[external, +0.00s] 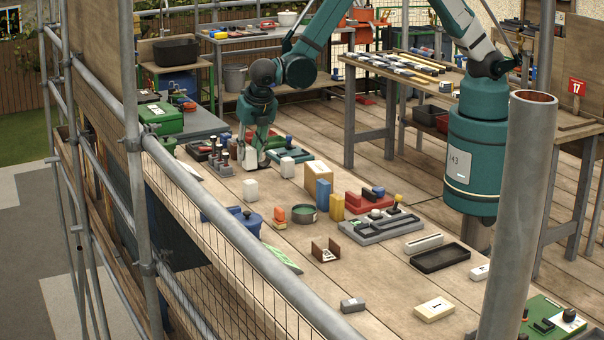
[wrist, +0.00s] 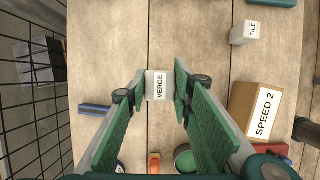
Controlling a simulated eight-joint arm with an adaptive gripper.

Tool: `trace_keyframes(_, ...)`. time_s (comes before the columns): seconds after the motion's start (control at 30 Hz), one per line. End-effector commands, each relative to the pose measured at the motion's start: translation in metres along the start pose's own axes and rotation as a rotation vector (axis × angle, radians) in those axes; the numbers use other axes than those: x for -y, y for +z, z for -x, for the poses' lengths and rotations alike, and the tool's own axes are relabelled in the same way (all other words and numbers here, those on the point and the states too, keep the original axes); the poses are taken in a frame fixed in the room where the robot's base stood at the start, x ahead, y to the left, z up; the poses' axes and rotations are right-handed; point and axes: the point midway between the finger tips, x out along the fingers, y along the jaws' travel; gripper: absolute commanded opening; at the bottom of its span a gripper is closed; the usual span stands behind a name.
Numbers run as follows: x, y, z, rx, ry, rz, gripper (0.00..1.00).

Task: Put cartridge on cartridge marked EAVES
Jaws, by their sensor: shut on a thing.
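My gripper (external: 254,165) is in the external view above the long bench. In the wrist view my gripper (wrist: 159,82) is shut on a white cartridge marked VERGE (wrist: 158,86), held between its fingertips. A white cartridge (external: 251,190) stands on the bench just below and in front of my gripper in the external view. Its marking cannot be read there, and no EAVES marking is readable in either view. Another white cartridge marked TILE (wrist: 244,32) stands apart at the upper right of the wrist view; what looks like the same one (external: 288,167) stands right of my gripper.
A cardboard box marked SPEED 2 (wrist: 255,112) stands to the right. A blue pot (external: 246,221), an orange item (external: 279,216) and a round green-filled pan (external: 302,213) stand nearer the external camera. A rack of dark upright pieces (external: 222,160) is left of my gripper.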

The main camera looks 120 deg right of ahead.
Motion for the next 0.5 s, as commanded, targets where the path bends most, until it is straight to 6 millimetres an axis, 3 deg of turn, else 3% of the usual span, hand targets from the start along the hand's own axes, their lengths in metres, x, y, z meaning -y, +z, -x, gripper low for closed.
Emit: trace_keyframes(0.5,-0.0006,-0.0024,-0.0061,0.0,0.0,0.0,0.09)
